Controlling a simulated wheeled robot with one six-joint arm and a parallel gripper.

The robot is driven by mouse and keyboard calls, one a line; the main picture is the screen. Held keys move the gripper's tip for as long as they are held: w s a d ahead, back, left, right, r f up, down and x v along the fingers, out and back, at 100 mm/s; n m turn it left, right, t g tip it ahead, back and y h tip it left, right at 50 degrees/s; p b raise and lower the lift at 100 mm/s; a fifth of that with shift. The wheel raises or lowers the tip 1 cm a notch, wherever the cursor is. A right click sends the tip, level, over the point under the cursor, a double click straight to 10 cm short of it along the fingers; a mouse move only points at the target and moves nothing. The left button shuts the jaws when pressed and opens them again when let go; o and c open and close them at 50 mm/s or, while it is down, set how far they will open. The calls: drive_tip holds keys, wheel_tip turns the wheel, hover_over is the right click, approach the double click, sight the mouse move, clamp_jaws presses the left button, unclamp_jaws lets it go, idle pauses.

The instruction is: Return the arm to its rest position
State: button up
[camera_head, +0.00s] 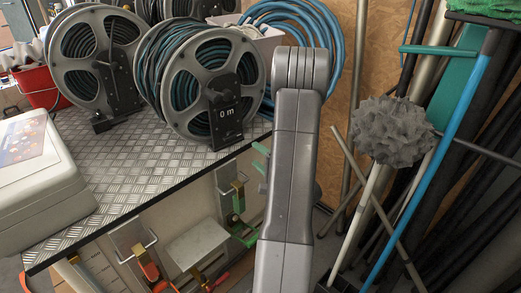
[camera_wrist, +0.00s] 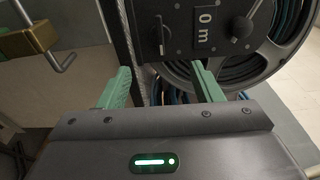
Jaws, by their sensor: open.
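My arm (camera_head: 290,160) stretches forward in the head view, at the right end of the metal-topped bench (camera_head: 110,180). My gripper (camera_wrist: 161,84) shows in the wrist view with its two green fingers wide apart and nothing held between them. In the head view it is mostly hidden behind my arm, with only green finger parts showing at the arm's left side. A hose reel (camera_head: 207,118) with a black "0 m" plate stands on the bench left of my arm. It also shows beyond the fingers in the wrist view (camera_wrist: 262,62). I cannot tell the gap between fingers and reel.
A second hose reel (camera_head: 76,68) stands further left. A pale case (camera_head: 40,185) sits at the bench's left end, near a red bucket (camera_head: 40,88). Poles, pipes and a grey shaggy mop head (camera_head: 392,131) crowd the right. Clamps and tools (camera_head: 150,262) are below the bench.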

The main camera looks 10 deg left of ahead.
sight(234, 137)
drive_tip(key=x, duration=1.4)
drive_tip(key=shift+s+d, duration=0.1)
drive_tip(key=shift+a+f, duration=0.1)
drive_tip(key=shift+a, duration=0.15)
drive_tip(key=shift+d+n+b, duration=0.25)
drive_tip(key=shift+n+b, duration=0.3)
drive_tip(key=shift+n, duration=0.35)
drive_tip(key=n+b, duration=0.1)
drive_tip(key=n, duration=0.3)
drive_tip(key=n+b, duration=0.1)
drive_tip(key=n, duration=0.5)
drive_tip(key=shift+n, duration=0.4)
idle(0.4)
